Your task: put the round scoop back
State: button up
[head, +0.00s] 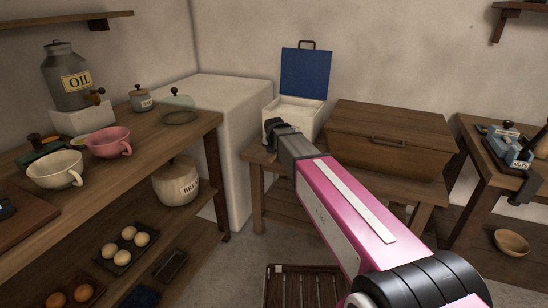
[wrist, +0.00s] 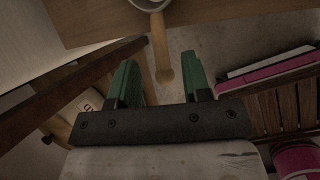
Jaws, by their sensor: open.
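In the wrist view, the round scoop shows a pale wooden handle (wrist: 160,52) and part of a round bowl (wrist: 150,5), cut off by the top edge. The bowl is at the wooden bench top (wrist: 100,18), and the handle reaches out past its edge. My gripper (wrist: 161,62) is open, its green fingers on either side of the handle's line. I cannot tell how far apart in depth they are. In the head view, my gripper (head: 273,128) is by the front of a white box (head: 297,112) with its blue lid (head: 305,74) raised. I cannot make out the scoop there.
A closed wooden chest (head: 385,140) stands right of the white box on the low bench. A white block (head: 222,150) stands behind left. The left shelf unit holds cups (head: 55,170), jars and eggs. A slatted wooden piece (head: 300,288) lies below my arm.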

jog(key=v, duration=0.7)
jog(key=s+d+f+m+g, duration=0.2)
jog(key=s+d+f+m, duration=0.6)
jog(key=s+d+m, duration=0.4)
jog(key=s+d+f+m+g, duration=0.3)
jog(key=s+d+f+m, duration=0.6)
jog(key=m, duration=1)
jog(key=s+d, duration=0.2)
jog(key=s, duration=0.1)
jog(key=shift+s+d+f, duration=0.25)
jog(key=shift+s+d, duration=0.15)
